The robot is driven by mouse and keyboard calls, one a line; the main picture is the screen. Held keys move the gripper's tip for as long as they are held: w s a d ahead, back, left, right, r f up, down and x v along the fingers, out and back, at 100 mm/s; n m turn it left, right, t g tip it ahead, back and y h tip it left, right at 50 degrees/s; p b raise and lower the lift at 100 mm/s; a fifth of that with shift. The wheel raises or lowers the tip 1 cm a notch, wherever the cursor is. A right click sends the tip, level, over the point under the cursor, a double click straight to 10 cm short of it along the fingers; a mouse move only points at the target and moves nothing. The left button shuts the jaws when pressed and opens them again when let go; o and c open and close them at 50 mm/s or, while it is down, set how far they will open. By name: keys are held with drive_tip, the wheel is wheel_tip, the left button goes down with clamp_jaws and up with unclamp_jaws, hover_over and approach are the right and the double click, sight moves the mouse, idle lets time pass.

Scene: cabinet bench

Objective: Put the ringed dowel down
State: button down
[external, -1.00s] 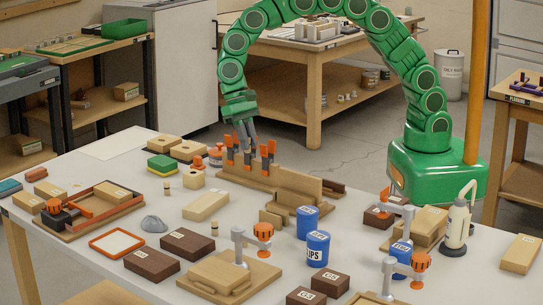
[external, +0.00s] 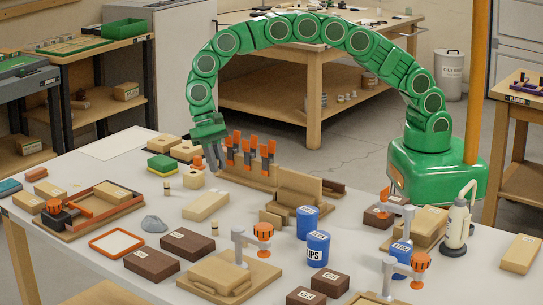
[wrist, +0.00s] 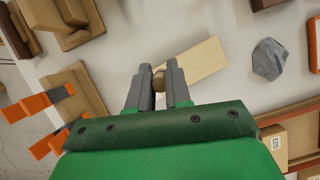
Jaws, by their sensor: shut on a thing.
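My gripper (external: 214,163) is over the back of the white bench, just left of the clamp rack. In the wrist view its grey fingers (wrist: 158,88) are closed around a small round brown wooden piece (wrist: 159,80), seen end-on, apparently the ringed dowel. Its ring and length are hidden, and I cannot tell its height above the bench. Two other small pale dowels with dark bands stand on the bench: one at the left (external: 167,189) and one nearer the front (external: 214,229).
The wooden rack with orange-handled clamps (external: 249,180) is close on the right. A pale wooden block (external: 206,206) lies in front, with a grey stone-like lump (external: 153,224) left of it. A round-topped wooden block (external: 194,180) stands to the left. Bare bench shows around the pale block.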

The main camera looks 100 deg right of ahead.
drive_tip(key=shift+w+a+f, duration=0.2)
drive_tip(key=shift+w+f, duration=0.65)
drive_tip(key=shift+f, duration=0.25)
drive_tip(key=shift+w+a+f, duration=0.15)
drive_tip(key=shift+w+f, duration=0.65)
drive_tip(key=shift+f, duration=1.75)
drive_tip(key=shift+f, duration=0.15)
drive_tip(key=c, duration=1.1)
unclamp_jaws()
drive_tip(key=shift+o, duration=0.2)
drive_tip(key=v, duration=1.2)
drive_tip(key=shift+r, duration=0.25)
